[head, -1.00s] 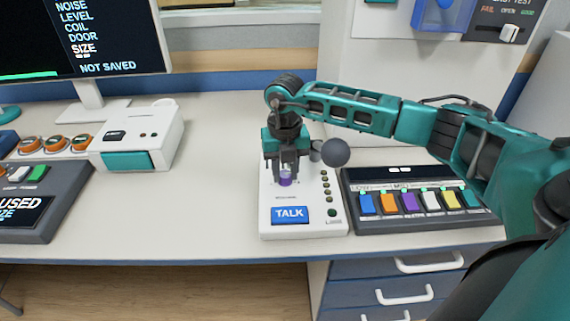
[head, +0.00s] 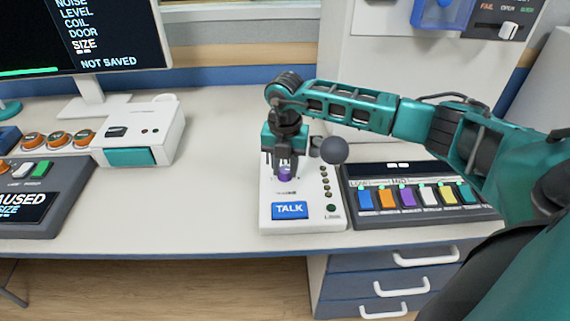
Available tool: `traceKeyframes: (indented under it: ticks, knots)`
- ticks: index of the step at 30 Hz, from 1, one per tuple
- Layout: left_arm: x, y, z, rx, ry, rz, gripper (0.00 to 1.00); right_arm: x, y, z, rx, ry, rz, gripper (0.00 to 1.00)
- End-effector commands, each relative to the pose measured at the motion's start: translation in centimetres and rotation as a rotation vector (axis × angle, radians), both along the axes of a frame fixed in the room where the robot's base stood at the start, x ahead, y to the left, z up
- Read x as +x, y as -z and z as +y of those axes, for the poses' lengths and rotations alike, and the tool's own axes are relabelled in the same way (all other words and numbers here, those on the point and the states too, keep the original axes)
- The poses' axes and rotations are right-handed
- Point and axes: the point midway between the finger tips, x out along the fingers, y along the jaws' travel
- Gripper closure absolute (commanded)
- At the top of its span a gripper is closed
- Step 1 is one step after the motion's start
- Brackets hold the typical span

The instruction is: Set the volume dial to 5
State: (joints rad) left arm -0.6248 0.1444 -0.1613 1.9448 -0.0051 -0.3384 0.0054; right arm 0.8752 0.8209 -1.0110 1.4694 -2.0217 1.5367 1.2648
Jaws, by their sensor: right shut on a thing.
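A purple dial (head: 285,173) stands on a white intercom box (head: 300,224) near the front edge of the desk. The box has a blue TALK button (head: 290,210) in front of the dial and a column of small lamps (head: 326,181) on its right side. My right gripper (head: 285,168) points down from above and is shut on the purple dial. The fingers hide the dial's upper part and any pointer or scale around it, so its setting cannot be read. My left gripper is not in view.
A dark panel with several coloured switches (head: 400,197) sits close on the right of the box. A white device with a teal front (head: 130,157) and a dark control console (head: 40,200) stand to the left. The desk between them is clear. A monitor (head: 85,40) stands at the back left.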

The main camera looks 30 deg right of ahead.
Motion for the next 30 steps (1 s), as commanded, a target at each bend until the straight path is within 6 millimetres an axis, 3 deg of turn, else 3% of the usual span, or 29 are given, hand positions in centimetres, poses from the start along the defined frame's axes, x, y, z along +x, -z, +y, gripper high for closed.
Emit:
traceKeyframes:
  ticks: [2, 3, 10, 20, 23, 30]
  knots:
    - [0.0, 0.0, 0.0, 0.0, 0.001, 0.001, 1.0, 0.1, -0.1, 0.0, 0.0, 0.003, -0.003, 0.99]
    - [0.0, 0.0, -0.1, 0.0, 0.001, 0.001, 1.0, 0.1, -0.1, 0.0, 0.0, 0.003, -0.003, 0.67]
    - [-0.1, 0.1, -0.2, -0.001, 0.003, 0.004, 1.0, 0.0, -0.1, 0.0, 0.0, 0.001, -0.001, 0.44]
    - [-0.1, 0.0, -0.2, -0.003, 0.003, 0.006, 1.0, 0.0, -0.5, 0.0, 0.0, 0.0, -0.001, 0.43]
    - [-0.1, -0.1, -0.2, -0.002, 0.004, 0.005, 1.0, 0.1, -1.7, 0.0, -0.001, -0.001, -0.004, 0.43]
    - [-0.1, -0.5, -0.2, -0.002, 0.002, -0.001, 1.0, 0.1, -6.9, 0.0, 0.0, 0.0, -0.006, 0.43]
